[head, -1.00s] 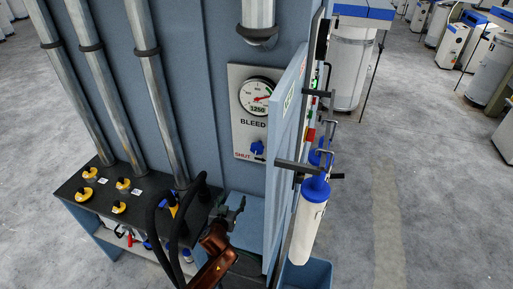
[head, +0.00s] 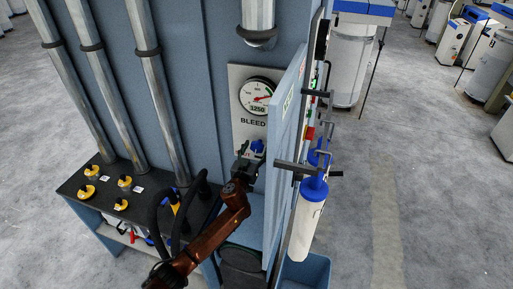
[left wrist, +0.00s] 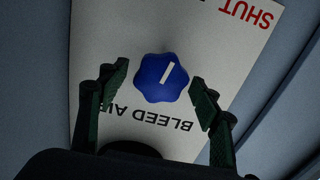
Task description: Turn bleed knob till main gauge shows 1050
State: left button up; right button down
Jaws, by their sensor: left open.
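The main gauge (head: 259,97) is a round white dial with a red needle on a pale panel (head: 236,133); its readout shows 1250. The blue bleed knob (head: 257,147) is below it, partly behind my left gripper. In the left wrist view the knob (left wrist: 162,77) is lobed with a white line, on a plate (left wrist: 95,40) lettered BLEED AIR and SHUT. My left gripper (head: 247,160) is open in front of the panel. In the left wrist view its fingers (left wrist: 160,90) stand apart on either side of the knob, not visibly touching it. My right gripper is not seen.
An open blue door (head: 284,165) stands just right of the panel. A white cylinder with a blue top (head: 311,212) hangs beyond it. A dark shelf (head: 75,188) with yellow knobs is at the left, with black hoses (head: 178,225) near my arm.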

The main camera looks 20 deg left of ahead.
pick_arm(q)
jog(key=shift+w, duration=0.15)
jog(key=shift+c, duration=0.4)
jog(key=c, duration=1.1)
